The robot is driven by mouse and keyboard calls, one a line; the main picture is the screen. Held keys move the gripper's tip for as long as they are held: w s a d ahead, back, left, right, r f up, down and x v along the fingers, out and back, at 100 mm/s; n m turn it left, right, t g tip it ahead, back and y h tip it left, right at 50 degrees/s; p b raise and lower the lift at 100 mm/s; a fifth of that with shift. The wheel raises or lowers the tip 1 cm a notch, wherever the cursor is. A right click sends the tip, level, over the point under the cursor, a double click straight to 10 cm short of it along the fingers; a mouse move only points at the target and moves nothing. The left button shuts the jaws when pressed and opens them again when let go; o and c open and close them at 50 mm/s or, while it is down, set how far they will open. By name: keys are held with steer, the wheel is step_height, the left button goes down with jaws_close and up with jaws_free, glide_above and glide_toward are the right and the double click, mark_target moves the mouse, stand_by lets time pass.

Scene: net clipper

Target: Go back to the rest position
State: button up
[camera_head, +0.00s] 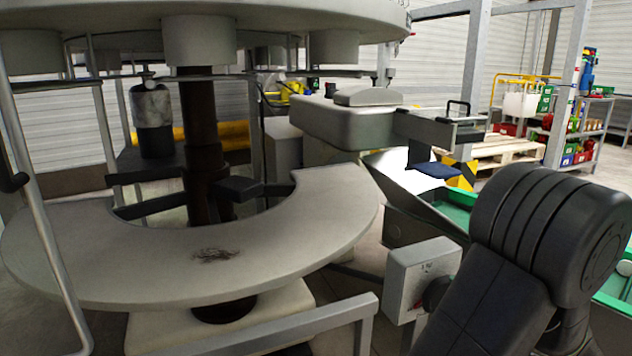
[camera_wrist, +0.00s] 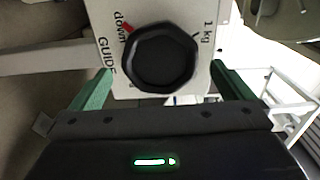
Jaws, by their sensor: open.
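In the wrist view my gripper (camera_wrist: 163,68) is open, its two green fingers spread wide apart. A black knob (camera_wrist: 160,57) lies between the fingers in the picture, with a visible gap on each side. The knob sits on a pale control box (camera_wrist: 112,75) lettered "1 kg", "down" and "GUIDE". A red mark (camera_wrist: 127,27) is at the knob's upper left. In the head view the grey-white box (camera_head: 408,272) stands right of centre, beside my black arm. My fingers are not distinguishable there. How far the fingertips reach toward the box cannot be told.
A large round machine with a pale curved table (camera_head: 130,265) fills the left. A metal rail (camera_head: 290,325) runs in front of it. A green-lined bin (camera_head: 455,212) is behind the box and arm. Shelves with coloured crates (camera_head: 575,140) stand far right.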

mark_target(441, 295)
steer(key=p+v, duration=0.2)
steer(key=v, duration=0.7)
steer(key=b+x, duration=0.3)
steer(key=x, duration=1)
steer(key=shift+w+a, duration=0.2)
steer(key=shift+w, duration=0.15)
steer(key=shift+s+d+r+m+p, duration=0.1)
steer(key=shift+r+m+p, duration=0.2)
steer(key=shift+p, duration=0.25)
steer(key=shift+m+p, duration=0.4)
steer(key=shift+p, duration=0.05)
steer(key=m+p, duration=0.4)
steer(key=p, duration=0.2)
steer(key=m+p, duration=0.4)
steer(key=p, duration=0.2)
steer(key=m+p, duration=0.6)
steer(key=shift+p, duration=0.35)
steer(key=m+p, duration=0.2)
steer(key=p, duration=0.1)
steer(key=shift+f+m, duration=0.1)
steer(key=shift+m, duration=0.2)
steer(key=shift+f+m+p, duration=0.1)
steer(key=shift+m+p, duration=0.3)
steer(key=shift+m, duration=0.1)
steer(key=shift+f, duration=0.1)
steer(key=shift+s, duration=0.1)
